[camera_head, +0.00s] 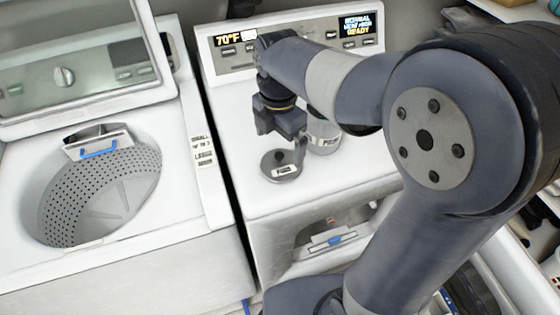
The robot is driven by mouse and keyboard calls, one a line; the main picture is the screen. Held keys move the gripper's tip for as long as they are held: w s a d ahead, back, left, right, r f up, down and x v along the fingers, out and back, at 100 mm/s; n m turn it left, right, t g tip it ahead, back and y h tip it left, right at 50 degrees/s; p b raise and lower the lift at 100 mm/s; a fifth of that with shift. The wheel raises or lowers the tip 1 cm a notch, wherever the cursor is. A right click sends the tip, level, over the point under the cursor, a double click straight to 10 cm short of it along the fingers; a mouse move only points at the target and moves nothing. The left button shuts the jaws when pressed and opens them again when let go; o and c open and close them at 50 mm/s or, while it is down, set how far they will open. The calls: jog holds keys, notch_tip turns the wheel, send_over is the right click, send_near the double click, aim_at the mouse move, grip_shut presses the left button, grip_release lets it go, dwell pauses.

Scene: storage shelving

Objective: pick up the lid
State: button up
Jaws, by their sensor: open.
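The lid (281,171) looks like a flat, round grey disc with a small dark label near its front edge. It lies on the white top of the right-hand machine. My gripper (287,150) points down just above and behind the lid, with its jaws open. One finger reaches down close to the lid's right side. I cannot tell whether it touches the lid.
The right machine (239,155) has a lit control panel (295,43) at its back. An open washer (205,200) with a perforated drum (100,195) stands on the left, across a narrow dark gap. The machine top left of the lid is clear.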

aim_at(283, 157)
jog(key=shift+w+d+f, duration=0.1)
jog(key=shift+d+f, duration=0.05)
jog(key=shift+f, duration=0.85)
jog(key=shift+s+d+f, duration=0.1)
jog(key=shift+d+f, duration=0.1)
jog(key=shift+f, duration=0.85)
jog(key=shift+w+d+f, duration=0.1)
jog(key=shift+d+f, duration=0.05)
jog(key=shift+f, duration=0.85)
jog(key=shift+c, duration=0.4)
jog(key=c, duration=0.6)
jog(key=shift+c, duration=0.2)
jog(key=shift+r, duration=0.1)
